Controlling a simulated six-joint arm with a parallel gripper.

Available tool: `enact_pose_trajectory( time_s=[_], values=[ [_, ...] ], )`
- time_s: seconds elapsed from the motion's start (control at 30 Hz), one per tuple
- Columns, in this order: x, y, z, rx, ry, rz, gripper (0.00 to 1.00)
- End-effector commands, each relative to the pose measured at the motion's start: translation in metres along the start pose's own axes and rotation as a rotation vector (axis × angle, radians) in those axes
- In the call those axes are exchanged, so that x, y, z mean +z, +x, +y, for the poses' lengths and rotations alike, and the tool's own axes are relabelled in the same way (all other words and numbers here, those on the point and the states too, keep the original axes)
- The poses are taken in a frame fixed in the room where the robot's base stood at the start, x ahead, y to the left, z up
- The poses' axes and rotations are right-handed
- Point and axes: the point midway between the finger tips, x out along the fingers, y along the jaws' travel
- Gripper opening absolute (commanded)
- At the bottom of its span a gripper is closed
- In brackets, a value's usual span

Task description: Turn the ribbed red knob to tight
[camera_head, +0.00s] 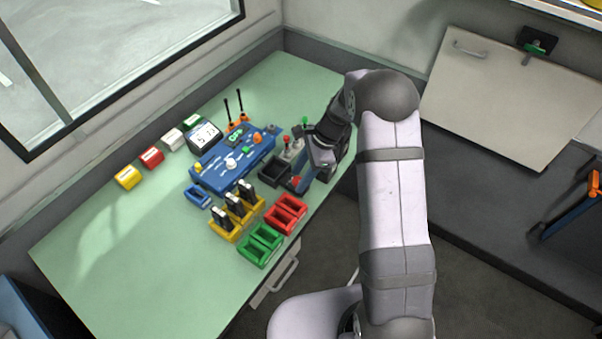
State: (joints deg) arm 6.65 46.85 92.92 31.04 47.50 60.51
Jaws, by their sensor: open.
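A small red part (296,181), which may be the ribbed red knob, shows at the tip of my gripper (301,183), near the table's right edge. Its ribs and its setting are too small to read. My gripper is open and points down at the red part. I cannot tell whether the fingers are around it or only above it. My wrist and arm hide much of the dark unit around it. A red-topped lever (286,140) stands a little behind and left of my wrist.
A blue control panel (209,177) and a black bin (276,169) lie left of my gripper. Red bins (286,212), green bins (260,244) and yellow holders (238,215) stand nearer the front. A green-topped lever (305,122) is behind. The green table (130,265) is clear at front left.

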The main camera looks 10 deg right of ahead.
Motion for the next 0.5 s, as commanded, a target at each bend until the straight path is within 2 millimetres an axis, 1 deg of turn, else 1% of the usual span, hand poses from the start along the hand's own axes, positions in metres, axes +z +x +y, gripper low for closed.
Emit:
enact_pose_trajectory(
  time_s=[0.17,0.2,0.37,0.5],
  values=[
    [0.0000,0.0002,-0.0002,-0.001,0.000,0.000,0.41],
    [0.0000,0.0001,-0.0002,-0.001,0.000,0.000,0.39],
    [-0.0001,-0.0001,-0.0002,-0.001,0.000,0.000,0.01],
    [0.0000,-0.0003,-0.0004,0.002,-0.006,0.000,0.00]
  ],
)
